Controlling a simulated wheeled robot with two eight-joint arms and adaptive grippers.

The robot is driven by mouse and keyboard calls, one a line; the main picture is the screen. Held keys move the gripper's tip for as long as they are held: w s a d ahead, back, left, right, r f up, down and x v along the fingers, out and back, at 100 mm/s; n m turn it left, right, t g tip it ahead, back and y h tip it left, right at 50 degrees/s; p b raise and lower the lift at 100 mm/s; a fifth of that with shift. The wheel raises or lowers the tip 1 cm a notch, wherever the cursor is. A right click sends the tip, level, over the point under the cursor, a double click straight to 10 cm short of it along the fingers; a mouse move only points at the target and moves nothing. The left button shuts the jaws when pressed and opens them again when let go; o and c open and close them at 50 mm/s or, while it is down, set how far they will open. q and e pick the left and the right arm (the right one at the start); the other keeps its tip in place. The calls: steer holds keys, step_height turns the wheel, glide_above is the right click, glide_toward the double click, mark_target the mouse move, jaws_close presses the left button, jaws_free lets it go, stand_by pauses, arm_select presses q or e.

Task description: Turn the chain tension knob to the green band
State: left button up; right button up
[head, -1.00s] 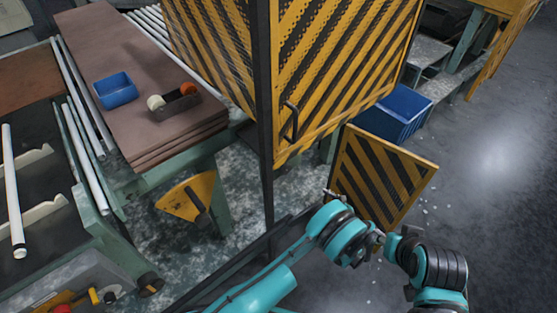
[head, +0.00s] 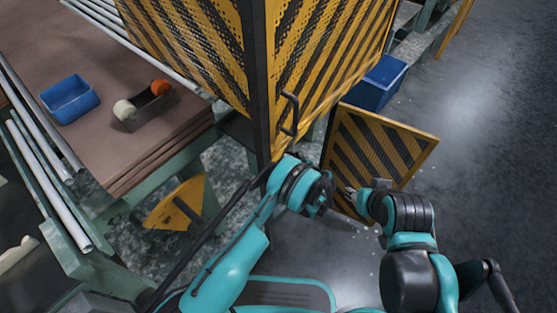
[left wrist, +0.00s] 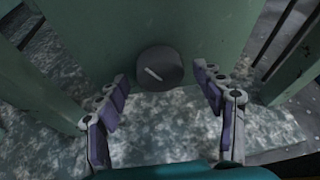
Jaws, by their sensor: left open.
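The knob (left wrist: 160,66) is a dark grey disc with a pale pointer line, on a green panel (left wrist: 105,40) in the left wrist view. The pointer slants from upper left to lower right. No green band can be made out around it. My left gripper (left wrist: 163,84) is open, its two fingers apart below and to either side of the knob, with nothing between them. I cannot make out the knob or the left fingers in the head view. My right gripper (head: 352,192) shows as small metal parts by the striped panel; its opening is unclear.
A tall yellow-and-black striped guard (head: 320,75) with a black handle stands ahead. A loose striped panel (head: 385,150) leans beside it. A bench at left holds brown sheets (head: 95,150), a blue tray (head: 70,98) and a tape dispenser (head: 150,105). Open floor lies at right.

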arm_select(q)
steer(key=shift+w+a+f, duration=0.15)
steer(key=shift+w+a, duration=0.15)
steer(key=c, duration=1.2)
steer(key=shift+o, duration=0.2)
steer(key=n+t+h, duration=0.1)
steer(key=n+t, duration=0.1)
steer(key=n, duration=0.2)
steer(key=shift+s, duration=0.1)
steer(key=o, duration=1.2)
steer(key=shift+c, duration=0.2)
